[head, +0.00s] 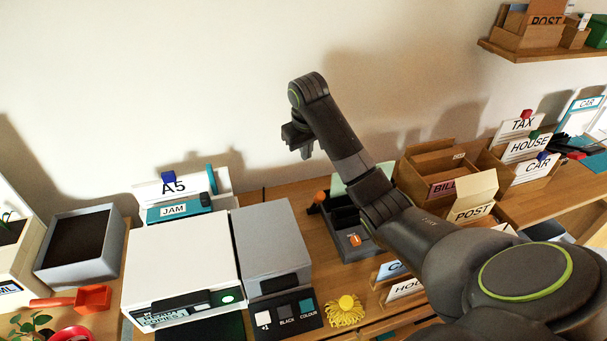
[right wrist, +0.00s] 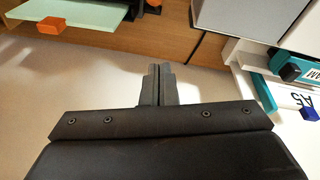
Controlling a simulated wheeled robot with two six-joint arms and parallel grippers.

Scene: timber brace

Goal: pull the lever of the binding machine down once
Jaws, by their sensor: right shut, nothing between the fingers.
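The binding machine (head: 343,243) appears to be the dark grey unit on the desk, with a pale green sheet (head: 341,185) at its back. An orange knob (head: 321,196) on a dark arm at its left side looks like the lever, and it seems raised. An orange part (head: 354,240) sits on its front. My right gripper (head: 303,152) is shut and empty, in the air above and behind the machine, apart from it. Its closed fingers (right wrist: 160,84) show in the right wrist view, with an orange block (right wrist: 50,26) beside the green sheet (right wrist: 85,10). My left gripper is out of view.
A white printer (head: 180,262) and a grey box (head: 270,240) stand left of the machine. A yellow tangle (head: 345,312) lies in front. The wall is close behind the desk.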

